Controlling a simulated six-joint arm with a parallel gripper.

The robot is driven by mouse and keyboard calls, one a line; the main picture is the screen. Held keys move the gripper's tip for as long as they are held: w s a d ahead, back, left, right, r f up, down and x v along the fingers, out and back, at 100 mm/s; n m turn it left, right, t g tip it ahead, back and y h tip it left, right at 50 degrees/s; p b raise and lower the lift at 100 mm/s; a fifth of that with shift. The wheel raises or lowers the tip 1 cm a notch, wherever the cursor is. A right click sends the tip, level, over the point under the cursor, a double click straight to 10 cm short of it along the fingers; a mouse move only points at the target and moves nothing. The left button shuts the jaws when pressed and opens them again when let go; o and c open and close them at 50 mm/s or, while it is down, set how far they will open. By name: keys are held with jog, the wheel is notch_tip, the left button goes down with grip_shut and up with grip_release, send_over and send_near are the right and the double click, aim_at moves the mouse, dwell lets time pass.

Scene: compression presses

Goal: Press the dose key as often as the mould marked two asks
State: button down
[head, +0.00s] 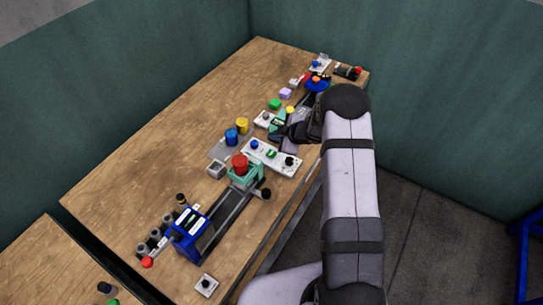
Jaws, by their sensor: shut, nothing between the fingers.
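My gripper (281,137) is dark and shut, with nothing in it. It is over the right part of the table, beyond a white panel (279,161) with a blue button (254,145), a green button (271,154) and a black knob (289,161). A small white plate with a grey button (265,118) lies just left of the gripper. I cannot tell which is the dose key. No mould's mark is readable at this size. My arm hides part of the table's right edge.
A rail carries a blue unit (188,229) and a green holder (247,176) with a red cylinder (240,164). Blue (231,137) and yellow (242,125) cylinders stand on a grey plate. The table's left (150,160) is clear.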

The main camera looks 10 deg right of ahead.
aim_at(274, 155)
jog(key=shift+f+b, duration=2.25)
jog(key=shift+f, duration=0.8)
jog(key=shift+f, duration=0.15)
jog(key=shift+f+b, duration=0.3)
jog(key=shift+f+b, duration=0.35)
jog(key=shift+f, duration=0.2)
dwell(0.6)
jog(key=shift+r, duration=0.1)
jog(key=shift+r+p, duration=0.9)
jog(key=shift+r+p, duration=2.35)
jog(key=shift+r, duration=0.15)
